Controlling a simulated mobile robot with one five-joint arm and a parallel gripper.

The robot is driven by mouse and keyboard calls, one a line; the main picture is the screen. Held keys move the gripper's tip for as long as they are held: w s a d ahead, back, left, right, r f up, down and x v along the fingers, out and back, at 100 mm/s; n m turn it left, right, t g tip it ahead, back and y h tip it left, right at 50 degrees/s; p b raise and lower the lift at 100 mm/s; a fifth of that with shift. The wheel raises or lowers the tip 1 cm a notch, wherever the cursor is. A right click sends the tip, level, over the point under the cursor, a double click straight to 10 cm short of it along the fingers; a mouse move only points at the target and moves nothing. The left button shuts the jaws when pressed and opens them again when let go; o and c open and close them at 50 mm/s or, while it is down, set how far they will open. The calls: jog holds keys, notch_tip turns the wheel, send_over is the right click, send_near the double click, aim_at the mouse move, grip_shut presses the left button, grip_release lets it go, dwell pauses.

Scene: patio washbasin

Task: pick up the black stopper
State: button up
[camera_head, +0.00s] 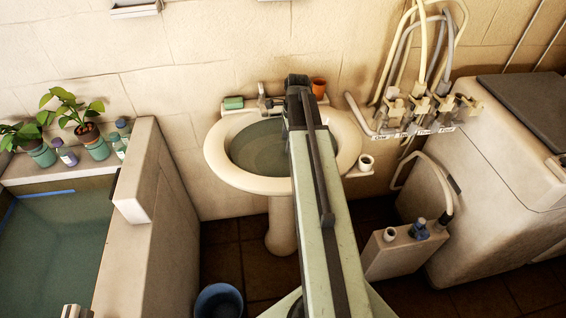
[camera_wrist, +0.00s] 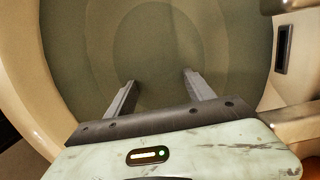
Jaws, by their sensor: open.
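The washbasin (camera_head: 218,165) stands against the wall in the head view, with grey-green water (camera_head: 258,152) in its bowl. My arm reaches over it and covers part of the bowl and the right rim. In the wrist view, my gripper (camera_wrist: 158,77) is open above the bowl, its two fingers apart with nothing between them. The basin rim (camera_wrist: 52,70) curves along the left of that view. I cannot make out a black stopper in either view; the arm may hide it.
A tap (camera_head: 263,103), a green block (camera_head: 233,103) and an orange cup (camera_head: 318,86) are at the basin's back. Hoses and valves (camera_head: 420,110) hang at the right, near a white appliance (camera_head: 490,160). A walled water tub (camera_head: 60,240) stands left; a blue bucket (camera_head: 218,303) is below.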

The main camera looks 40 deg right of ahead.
aim_at(284, 159)
jog(key=f+b, duration=0.2)
jog(key=a+f+b, duration=0.1)
jog(key=f+b, duration=0.2)
jog(key=shift+w+f, duration=0.15)
jog(key=shift+r, duration=0.2)
